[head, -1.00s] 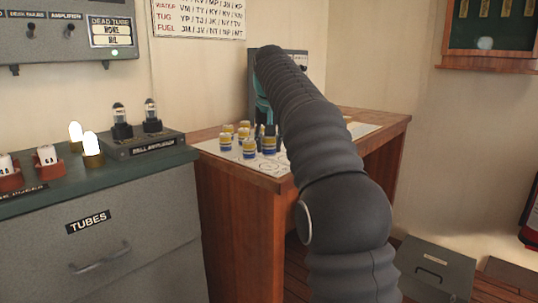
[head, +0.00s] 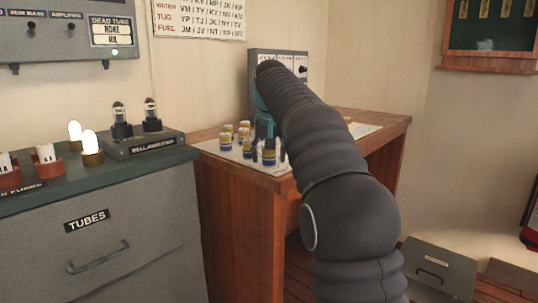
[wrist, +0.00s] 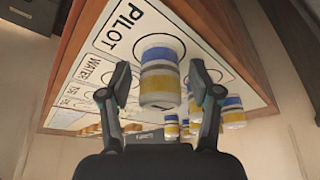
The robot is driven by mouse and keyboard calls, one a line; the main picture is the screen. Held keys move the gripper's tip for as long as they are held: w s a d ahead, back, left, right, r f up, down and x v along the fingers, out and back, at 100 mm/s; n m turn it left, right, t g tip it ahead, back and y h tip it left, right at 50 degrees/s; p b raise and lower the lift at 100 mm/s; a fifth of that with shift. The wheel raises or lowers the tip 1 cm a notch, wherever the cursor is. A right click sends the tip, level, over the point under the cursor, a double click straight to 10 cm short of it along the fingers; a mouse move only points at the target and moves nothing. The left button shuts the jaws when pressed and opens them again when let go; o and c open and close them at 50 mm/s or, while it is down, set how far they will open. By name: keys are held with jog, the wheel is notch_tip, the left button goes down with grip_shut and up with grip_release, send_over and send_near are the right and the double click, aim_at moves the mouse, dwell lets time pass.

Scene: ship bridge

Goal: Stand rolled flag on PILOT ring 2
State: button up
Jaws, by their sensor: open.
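A rolled flag (wrist: 160,78) with white, blue and yellow bands stands between my fingers in the wrist view, over a ring beside the PILOT label (wrist: 125,27). My gripper (wrist: 160,92) is open, one finger on each side of the flag with a visible gap. In the head view my gripper (head: 268,150) is low over the white signal sheet (head: 216,150), and the flag is mostly hidden by the fingers. Another ring (wrist: 212,72) shows partly behind the right finger. I cannot read ring numbers.
Several other rolled flags (head: 226,141) stand on the sheet left of my gripper; some show at right in the wrist view (wrist: 232,112). A grey panel box (head: 290,64) stands behind. The wooden desk (head: 235,225) adjoins a grey tube cabinet (head: 120,240).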

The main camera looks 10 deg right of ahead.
jog(key=p+v, duration=0.1)
jog(key=v, duration=1.1)
jog(key=shift+r, duration=0.1)
jog(key=shift+s, duration=0.15)
jog(key=s+f+n, duration=0.1)
jog(key=s+f, duration=0.3)
jog(key=s, duration=0.5)
jog(key=s+f, duration=0.5)
jog(key=s, duration=0.4)
jog(key=s+f+t, duration=0.1)
jog(key=s+f, duration=1.6)
jog(key=f, duration=0.3)
jog(key=shift+s+d+n+y, duration=0.3)
jog(key=shift+s+n, duration=0.05)
jog(key=shift+n, duration=0.05)
